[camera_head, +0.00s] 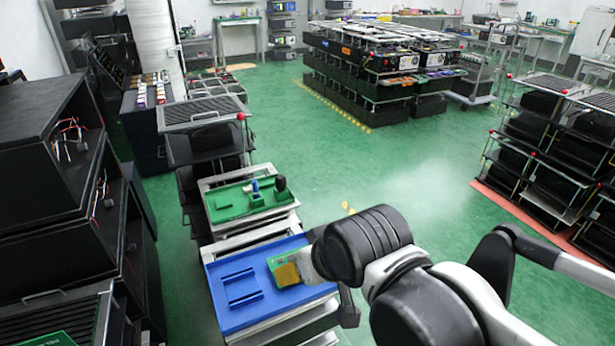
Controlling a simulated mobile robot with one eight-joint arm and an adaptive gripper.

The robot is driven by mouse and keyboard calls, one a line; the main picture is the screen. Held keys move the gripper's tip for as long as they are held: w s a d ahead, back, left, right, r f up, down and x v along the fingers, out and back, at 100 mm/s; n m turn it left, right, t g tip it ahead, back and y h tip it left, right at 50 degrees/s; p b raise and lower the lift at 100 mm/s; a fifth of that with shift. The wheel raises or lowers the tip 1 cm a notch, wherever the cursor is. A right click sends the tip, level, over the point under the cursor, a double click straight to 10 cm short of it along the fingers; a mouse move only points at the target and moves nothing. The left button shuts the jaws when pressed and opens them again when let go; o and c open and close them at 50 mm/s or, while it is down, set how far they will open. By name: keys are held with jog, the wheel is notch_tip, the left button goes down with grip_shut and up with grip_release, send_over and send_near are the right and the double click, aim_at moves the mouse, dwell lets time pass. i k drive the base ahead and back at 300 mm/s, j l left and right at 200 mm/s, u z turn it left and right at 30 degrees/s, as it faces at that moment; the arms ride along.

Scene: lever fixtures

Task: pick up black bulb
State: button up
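A black bulb-shaped piece (281,187) stands upright on a green tray (228,211) on the bench left of centre. A blue piece (256,193) stands just left of it on the same tray. My arm comes in from the lower right, and its end is over the right side of the blue tray, nearer to me than the black piece and apart from it. The dark part below my wrist looks like my gripper (347,309). Its fingers are mostly hidden, so I cannot see whether it is open or holds anything.
The blue tray (232,318) holds a slotted blue holder (240,287) and a green and gold board (287,272) beside my wrist. Black shelving (60,235) stands at the left. Racks (560,135) stand at the right. The green floor between is clear.

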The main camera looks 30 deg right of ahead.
aim_at(281, 182)
jog(key=i+l, duration=0.15)
jog(key=l, duration=0.25)
jog(key=i+l, duration=0.2)
jog(key=l, duration=0.15)
jog(key=i+l+u, duration=0.1)
jog(key=l, duration=0.3)
jog(key=i+l, duration=0.2)
jog(key=l, duration=0.2)
jog(key=i+l, duration=0.15)
jog(key=l, duration=0.25)
jog(key=i+l, duration=0.15)
jog(key=l, duration=0.2)
jog(key=i+l+u, duration=0.1)
jog(key=i, duration=0.6)
